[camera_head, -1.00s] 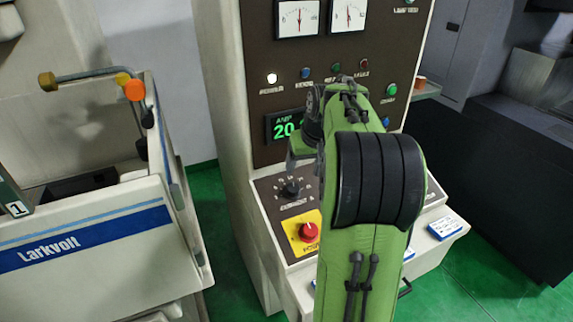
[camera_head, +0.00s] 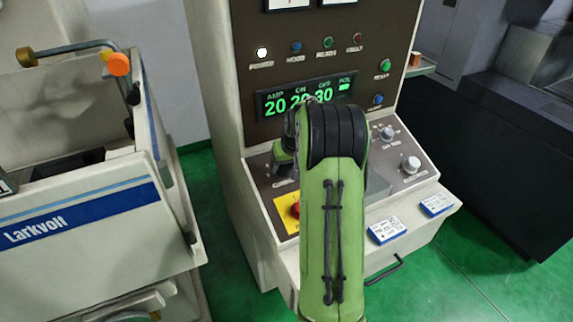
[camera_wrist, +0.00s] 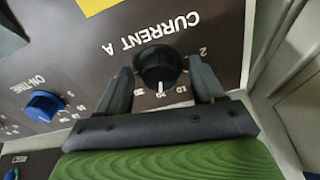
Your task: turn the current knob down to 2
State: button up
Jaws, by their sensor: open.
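The current knob (camera_wrist: 159,66) is black and round, with a white pointer line facing down in the wrist view. The label CURRENT A beside it reads upside down there, and a 2 is printed to the knob's right. My gripper (camera_wrist: 160,70) is open, with one finger on each side of the knob; I cannot tell whether either finger touches it. In the head view my gripper (camera_head: 284,165) is down at the sloped panel and hides the knob. The green display (camera_head: 303,98) reads AMP 20.
A blue ON-TIME knob (camera_wrist: 44,104) lies to the left in the wrist view. A red knob (camera_head: 296,210) on a yellow plate sits close in front of my gripper, partly hidden by my arm. Two grey knobs (camera_head: 410,165) (camera_head: 388,133) are on the panel's right.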

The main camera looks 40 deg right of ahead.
jog(key=c, duration=1.1)
jog(key=shift+o, duration=0.2)
jog(key=n+b, duration=0.2)
jog(key=n, duration=0.3)
jog(key=shift+f, duration=0.1)
jog(key=n+b, duration=0.2)
jog(key=n, duration=0.4)
jog(key=shift+d+y, duration=0.15)
jog(key=shift+y, duration=0.15)
jog(key=n+b, duration=0.2)
jog(key=n, duration=0.3)
jog(key=shift+n, duration=0.4)
jog(key=shift+w+d+n+b, duration=0.1)
jog(key=shift+n+b, duration=0.65)
jog(key=shift+n, duration=1.55)
